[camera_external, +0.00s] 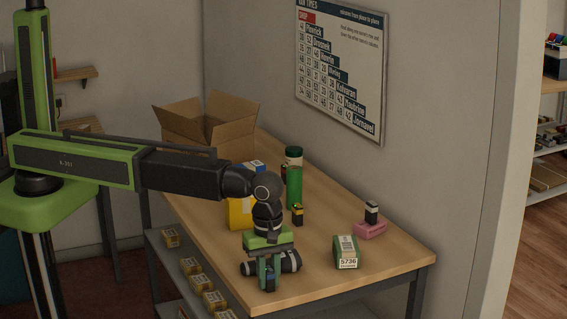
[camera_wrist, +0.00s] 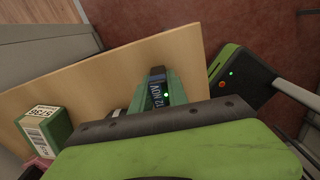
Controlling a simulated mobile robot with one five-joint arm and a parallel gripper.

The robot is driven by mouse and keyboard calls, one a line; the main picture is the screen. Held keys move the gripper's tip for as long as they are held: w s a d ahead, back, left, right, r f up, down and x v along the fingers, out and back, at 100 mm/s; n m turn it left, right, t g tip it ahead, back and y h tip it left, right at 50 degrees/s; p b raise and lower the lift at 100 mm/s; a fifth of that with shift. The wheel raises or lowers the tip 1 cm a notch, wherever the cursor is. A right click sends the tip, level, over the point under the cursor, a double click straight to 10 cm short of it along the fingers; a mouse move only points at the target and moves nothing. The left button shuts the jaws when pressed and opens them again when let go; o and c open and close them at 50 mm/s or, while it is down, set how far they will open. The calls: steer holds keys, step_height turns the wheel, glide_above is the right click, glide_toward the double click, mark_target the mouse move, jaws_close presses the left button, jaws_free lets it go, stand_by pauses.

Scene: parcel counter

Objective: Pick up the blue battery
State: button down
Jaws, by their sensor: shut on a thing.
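My gripper (camera_external: 269,281) is near the front edge of the counter in the outside view, pointing down. In the wrist view its green fingers (camera_wrist: 165,90) are closed on a small dark block with a blue label, the blue battery (camera_wrist: 157,95), which reads "12 NOV". The battery sits upright between the fingertips, with its dark top towards the far end. In the outside view the fingers and wrist hide most of it. I cannot tell whether it touches the counter.
On the wooden counter (camera_external: 325,287) stand a green box marked 5736 (camera_external: 346,252), a pink block (camera_external: 370,230) bearing a dark-and-white item (camera_external: 371,212), a green cylinder (camera_external: 294,187), a small yellow-black block (camera_external: 298,215), a yellow box (camera_external: 239,213) and an open carton (camera_external: 190,126).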

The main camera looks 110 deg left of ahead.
mark_target(268, 269)
steer(key=shift+r+p, duration=0.5)
steer(key=shift+r, duration=0.05)
step_height(268, 269, up, 4)
steer(key=p, duration=0.4)
steer(key=s+d+r+p, duration=0.6)
steer(key=d, duration=0.4)
